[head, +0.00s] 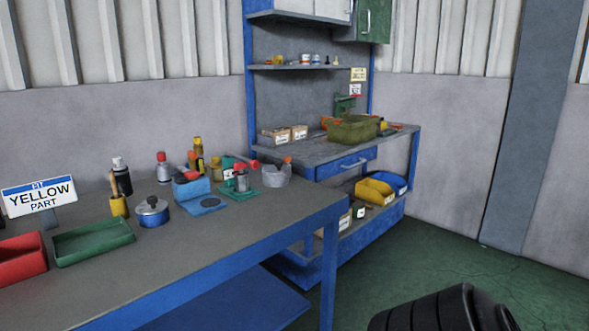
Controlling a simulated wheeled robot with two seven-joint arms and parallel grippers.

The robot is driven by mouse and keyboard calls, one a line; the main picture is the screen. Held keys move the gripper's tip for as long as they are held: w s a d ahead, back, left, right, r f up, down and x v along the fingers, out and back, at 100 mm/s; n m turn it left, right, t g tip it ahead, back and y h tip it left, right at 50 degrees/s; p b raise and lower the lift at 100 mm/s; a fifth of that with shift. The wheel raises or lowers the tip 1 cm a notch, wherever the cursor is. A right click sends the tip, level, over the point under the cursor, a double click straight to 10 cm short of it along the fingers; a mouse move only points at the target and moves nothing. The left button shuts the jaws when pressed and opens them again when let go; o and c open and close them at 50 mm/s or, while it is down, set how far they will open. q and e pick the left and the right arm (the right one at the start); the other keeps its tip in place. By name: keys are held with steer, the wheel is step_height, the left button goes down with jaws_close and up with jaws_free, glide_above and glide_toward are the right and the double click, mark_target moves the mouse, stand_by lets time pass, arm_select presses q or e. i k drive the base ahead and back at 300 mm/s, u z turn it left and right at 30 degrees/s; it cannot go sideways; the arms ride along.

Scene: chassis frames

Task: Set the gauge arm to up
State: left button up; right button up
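A small blue fixture (192,191) stands on the grey workbench (215,240), with a flat base and a dark round disc (210,202) on it. A short arm with red parts (192,160) shows at its top; its exact position is too small to tell. To its right a green-based fixture (240,193) has a grey body and red-tipped parts (240,167). I cannot tell for sure which of these carries the gauge arm.
On the bench are a green tray (95,241), a red tray (20,258), a "YELLOW PART" sign (39,195), a blue round pot (152,212), a yellow cup (118,206) and several bottles. A blue shelving workstation (340,150) stands behind. Green floor (540,285) is open at right.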

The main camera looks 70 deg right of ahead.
mark_target(255, 164)
steer(key=k, duration=0.1)
steer(key=z, duration=1.35)
